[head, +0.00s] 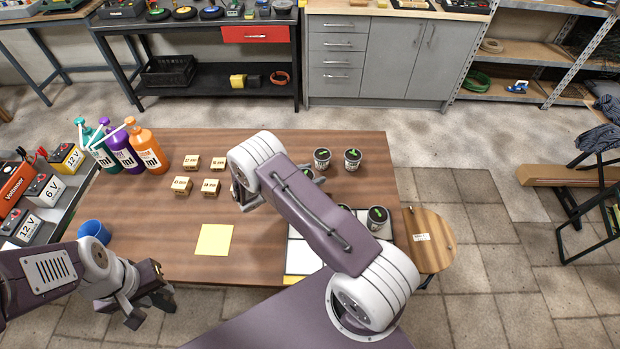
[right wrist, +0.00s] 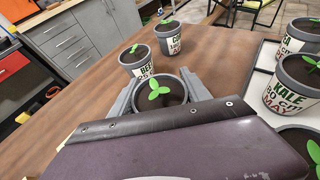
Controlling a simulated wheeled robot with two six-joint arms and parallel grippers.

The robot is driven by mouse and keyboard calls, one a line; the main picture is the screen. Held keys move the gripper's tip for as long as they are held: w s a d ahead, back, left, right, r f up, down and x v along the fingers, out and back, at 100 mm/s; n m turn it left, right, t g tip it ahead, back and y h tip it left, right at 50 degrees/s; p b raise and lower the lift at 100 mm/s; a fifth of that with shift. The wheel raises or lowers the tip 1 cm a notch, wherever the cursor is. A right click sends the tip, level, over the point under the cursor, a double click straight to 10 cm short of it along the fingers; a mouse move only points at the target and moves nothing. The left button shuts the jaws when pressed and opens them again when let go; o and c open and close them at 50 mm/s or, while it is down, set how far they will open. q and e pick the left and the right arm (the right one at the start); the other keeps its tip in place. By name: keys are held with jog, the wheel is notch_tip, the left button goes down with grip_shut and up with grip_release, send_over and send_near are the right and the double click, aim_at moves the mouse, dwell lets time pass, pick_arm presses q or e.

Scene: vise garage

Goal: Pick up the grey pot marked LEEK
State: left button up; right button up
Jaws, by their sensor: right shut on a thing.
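My right gripper (right wrist: 160,95) is shut on a grey pot (right wrist: 158,113) with a green seedling in dark soil. That pot's label is hidden, so I cannot read LEEK on it. In the head view my right arm mostly covers this gripper and pot. Just beyond in the right wrist view stand a pot reading BEET (right wrist: 142,66) and another pot (right wrist: 172,41) with a partly readable label. A pot marked KALE (right wrist: 287,88) is at the right. In the head view my left gripper (head: 148,308) is open and empty at the table's front left.
A white-celled tray (head: 303,257) holds several pots, partly behind my right arm. A round stool (head: 432,240) stands at the right.

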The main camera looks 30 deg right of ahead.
jog(key=r, duration=0.3)
jog(key=shift+s+d+r, duration=0.1)
jog(key=shift+s+d, duration=0.05)
jog(key=shift+d, duration=0.05)
jog(key=s+d+r, duration=0.6)
jog(key=d, duration=0.3)
jog(key=shift+s+r+b, duration=0.2)
jog(key=shift+r+b, duration=0.05)
jog(key=shift+b, duration=0.2)
jog(key=shift+d, duration=0.1)
